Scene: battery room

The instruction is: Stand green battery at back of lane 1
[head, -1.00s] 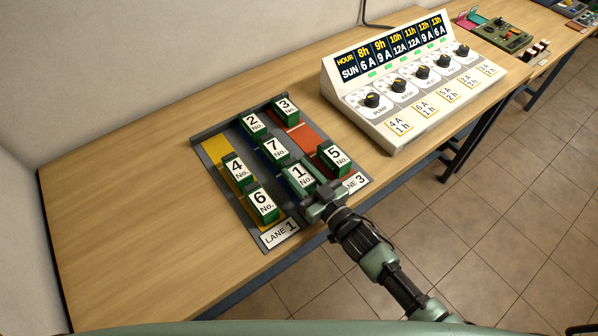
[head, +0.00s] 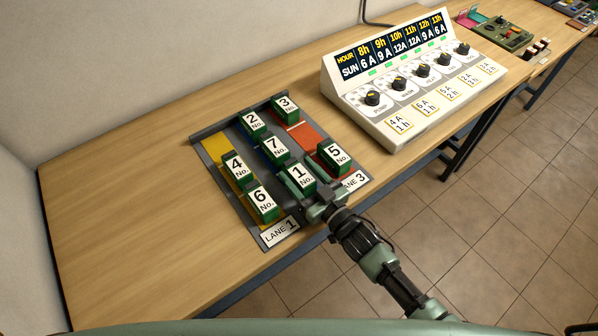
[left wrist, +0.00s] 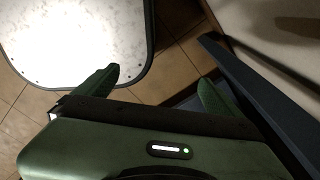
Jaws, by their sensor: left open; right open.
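Several green batteries with white number labels stand in a dark three-lane tray (head: 218,205). In lane 1, the yellow left lane (head: 214,150), batteries 4 (head: 238,171) and 6 (head: 263,202) stand, and the back part is bare yellow. Batteries 2 (head: 253,124), 7 (head: 274,150) and 1 (head: 300,179) stand in the blue middle lane. Batteries 3 (head: 286,108) and 5 (head: 334,157) stand in the red lane 3. My right gripper (head: 307,189) is open at the front of battery 1; its fingers partly hide it. My left gripper (left wrist: 158,92) is open and empty.
A white control panel (head: 420,85) with several dials and an hour display stands right of the tray. The wooden table (head: 120,210) is clear to the left. The left wrist view shows a tiled floor and a dark beam (left wrist: 255,95).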

